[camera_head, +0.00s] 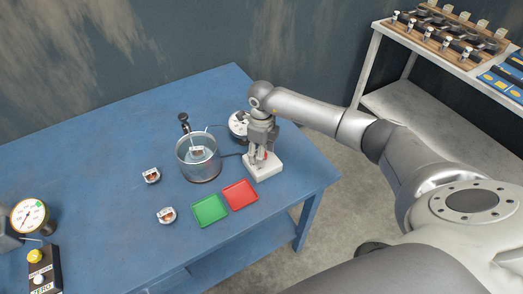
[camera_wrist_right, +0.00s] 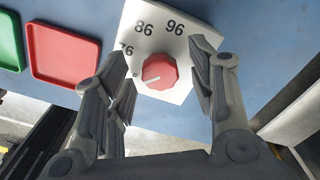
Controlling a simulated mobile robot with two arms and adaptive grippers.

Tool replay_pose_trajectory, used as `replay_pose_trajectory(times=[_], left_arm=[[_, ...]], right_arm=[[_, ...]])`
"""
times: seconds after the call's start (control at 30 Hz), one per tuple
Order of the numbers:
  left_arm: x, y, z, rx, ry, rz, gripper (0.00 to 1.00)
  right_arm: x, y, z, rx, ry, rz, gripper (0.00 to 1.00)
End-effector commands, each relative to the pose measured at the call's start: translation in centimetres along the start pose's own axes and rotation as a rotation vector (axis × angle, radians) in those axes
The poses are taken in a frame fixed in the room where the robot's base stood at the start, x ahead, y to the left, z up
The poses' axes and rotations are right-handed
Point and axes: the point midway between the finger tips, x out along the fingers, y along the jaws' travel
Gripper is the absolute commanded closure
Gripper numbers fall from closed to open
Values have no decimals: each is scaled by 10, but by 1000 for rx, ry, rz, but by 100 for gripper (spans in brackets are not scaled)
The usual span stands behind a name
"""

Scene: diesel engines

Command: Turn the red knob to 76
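The red knob (camera_wrist_right: 159,72) sits on a white dial box (camera_wrist_right: 180,15), with 76, 86 and 96 printed around it in the right wrist view. The 76 is partly covered by a finger. A pale mark on the knob points toward the lower left, below the 76. My right gripper (camera_wrist_right: 160,62) is open, one finger on each side of the knob, with visible gaps. In the head view, my right gripper (camera_head: 259,160) points down over the white box (camera_head: 264,172) and mostly hides the knob. My left gripper is not in view.
A red tray (camera_head: 240,195) and a green tray (camera_head: 209,209) lie beside the box on the blue table (camera_head: 110,130). A metal pot (camera_head: 199,170) stands left of it, with a round white device (camera_head: 238,124) behind. A shelf (camera_head: 440,60) stands at the right.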

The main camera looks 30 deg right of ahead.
Motion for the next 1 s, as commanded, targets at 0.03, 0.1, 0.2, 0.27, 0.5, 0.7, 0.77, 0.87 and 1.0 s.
replay_pose_trajectory(times=[0.03,0.1,0.2,0.27,0.5,0.7,0.77,0.87,1.0], left_arm=[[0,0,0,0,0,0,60],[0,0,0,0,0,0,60],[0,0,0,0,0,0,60],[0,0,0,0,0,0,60],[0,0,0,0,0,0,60],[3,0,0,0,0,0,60],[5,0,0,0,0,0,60],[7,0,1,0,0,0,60],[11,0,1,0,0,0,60]], right_arm=[[0,0,0,0,0,0,54],[0,0,0,0,0,0,63],[0,0,0,0,0,0,76],[0,0,0,0,0,0,83],[-1,0,0,7,-1,0,94],[0,0,0,62,-2,0,94],[0,0,1,94,-2,0,94],[0,0,1,160,-2,0,94],[0,-1,0,274,-1,-1,94]])
